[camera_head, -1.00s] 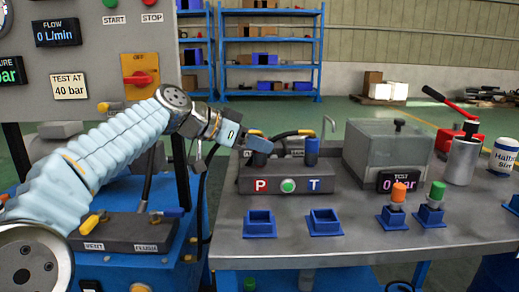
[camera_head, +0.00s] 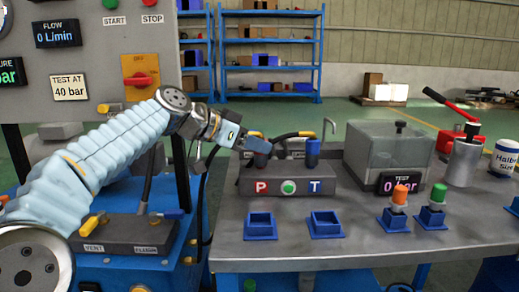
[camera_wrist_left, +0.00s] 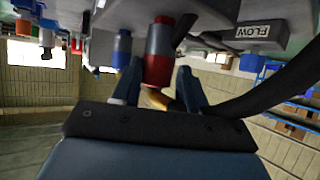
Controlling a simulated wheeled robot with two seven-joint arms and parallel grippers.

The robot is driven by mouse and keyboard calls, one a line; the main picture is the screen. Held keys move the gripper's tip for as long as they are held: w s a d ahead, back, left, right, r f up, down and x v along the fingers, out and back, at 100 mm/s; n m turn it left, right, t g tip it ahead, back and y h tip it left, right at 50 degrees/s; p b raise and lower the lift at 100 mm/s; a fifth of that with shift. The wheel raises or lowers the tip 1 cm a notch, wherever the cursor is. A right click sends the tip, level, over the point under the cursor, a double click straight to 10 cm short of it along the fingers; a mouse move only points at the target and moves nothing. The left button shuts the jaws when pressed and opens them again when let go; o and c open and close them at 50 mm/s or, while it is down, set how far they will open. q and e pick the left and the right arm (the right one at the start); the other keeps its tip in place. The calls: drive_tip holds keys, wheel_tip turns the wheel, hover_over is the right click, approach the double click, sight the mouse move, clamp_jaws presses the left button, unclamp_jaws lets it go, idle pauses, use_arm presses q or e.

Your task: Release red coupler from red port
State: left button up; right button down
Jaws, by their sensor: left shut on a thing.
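The red coupler (camera_wrist_left: 157,66) hangs from the block in the left wrist view, where it sits between the two fingers of my left gripper (camera_wrist_left: 160,80). A hose with a yellowish end runs on from it. In the head view my left gripper (camera_head: 258,145) is at the rear of the dark block (camera_head: 315,184) marked P and T, on its P side. It is shut on the coupler, which it mostly hides there. The red port is hidden in the head view; the wrist view shows the coupler at its place on the block. My right gripper is not in view.
A blue coupler (camera_head: 313,152) stands behind the T side. Two empty blue holders (camera_head: 260,226) are in front of the block. Orange (camera_head: 400,195) and green (camera_head: 438,193) capped pieces stand right, near a clear tank (camera_head: 388,152). A hose block (camera_head: 125,232) lies left.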

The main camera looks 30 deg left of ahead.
use_arm(q)
drive_tip(key=shift+d+r, duration=0.15)
drive_tip(key=shift+d, duration=0.1)
drive_tip(key=shift+s+d+r, duration=0.1)
clamp_jaws()
drive_tip(key=shift+a+r+p, duration=0.2)
drive_tip(key=shift+r+p, duration=1.8)
drive_tip(key=shift+r, duration=0.4)
